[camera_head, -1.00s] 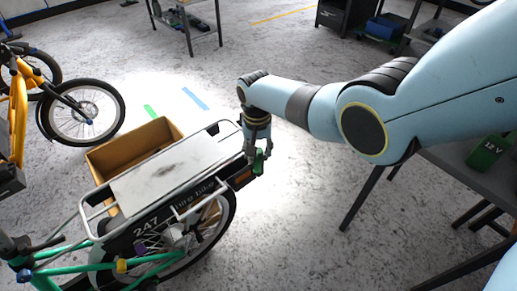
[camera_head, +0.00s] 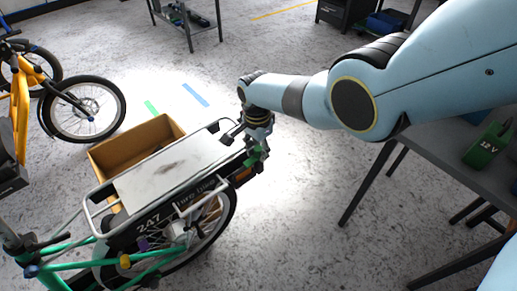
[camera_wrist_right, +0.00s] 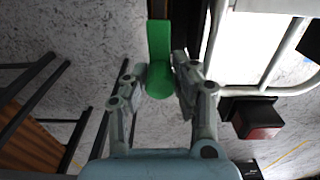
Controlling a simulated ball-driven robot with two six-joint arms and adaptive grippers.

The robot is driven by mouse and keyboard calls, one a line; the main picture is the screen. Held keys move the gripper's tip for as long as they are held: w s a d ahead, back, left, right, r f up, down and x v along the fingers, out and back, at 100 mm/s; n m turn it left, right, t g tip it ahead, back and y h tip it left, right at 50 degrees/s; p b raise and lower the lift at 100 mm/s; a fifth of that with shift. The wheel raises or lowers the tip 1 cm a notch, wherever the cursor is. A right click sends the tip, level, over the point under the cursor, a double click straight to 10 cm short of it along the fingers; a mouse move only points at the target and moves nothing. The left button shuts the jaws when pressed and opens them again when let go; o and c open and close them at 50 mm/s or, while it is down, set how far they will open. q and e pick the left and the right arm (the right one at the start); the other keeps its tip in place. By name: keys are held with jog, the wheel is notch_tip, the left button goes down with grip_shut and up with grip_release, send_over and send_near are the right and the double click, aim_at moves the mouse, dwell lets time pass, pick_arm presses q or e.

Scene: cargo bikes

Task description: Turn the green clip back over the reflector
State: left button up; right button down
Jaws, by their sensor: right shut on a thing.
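The green clip (camera_wrist_right: 159,45) has a long flat arm and a rounded end. My right gripper (camera_head: 257,160) is shut on its rounded end at the rear corner of the bike's rack. In the wrist view the clip sits between the fingertips (camera_wrist_right: 160,78), its arm pointing away. The red reflector (camera_wrist_right: 258,120) is on a black mount to the right of the clip in that view, uncovered and apart from it. In the head view the reflector (camera_head: 243,176) shows small below the rack, and the clip (camera_head: 254,156) is partly hidden by the fingers. My left gripper is not in view.
The cargo bike's white rack (camera_head: 165,170) with its tube rail lies left of my right gripper. A cardboard box (camera_head: 135,148) stands behind it. A grey table (camera_head: 440,145) with a green 12 V battery (camera_head: 487,147) is at right. Floor between is free.

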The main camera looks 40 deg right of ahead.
aim_at(257, 149)
jog(key=shift+w, duration=0.1)
dwell(0.3)
jog(key=c, duration=1.1)
grip_release()
jog(key=shift+o, duration=0.2)
notch_tip(257, 149, up, 12)
jog(key=shift+a, duration=0.2)
